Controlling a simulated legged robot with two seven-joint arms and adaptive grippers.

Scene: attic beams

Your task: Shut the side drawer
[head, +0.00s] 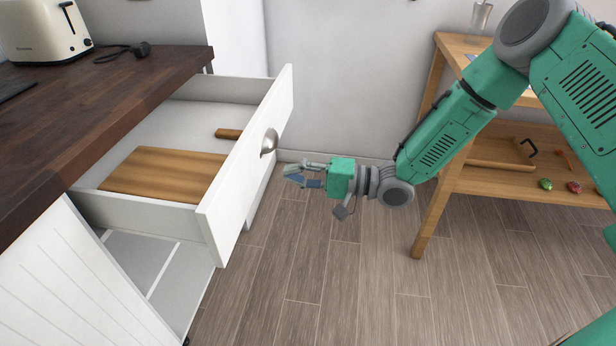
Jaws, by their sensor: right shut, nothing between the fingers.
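The white side drawer (247,165) is pulled out from under the dark wooden counter at the left. A metal cup handle (269,142) is on its front. A wooden board (165,172) and a smaller wooden piece (229,134) lie inside the drawer. My right gripper (290,174) is shut and empty, just to the right of the drawer front and a little below the handle in the picture. I cannot tell whether it touches the front. My left gripper is not in view.
A dark counter (120,95) carries a cream toaster (45,28) and a black cord (125,51). A wooden shelf table (428,205) with several small items stands at the right. The plank floor (320,265) between is clear.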

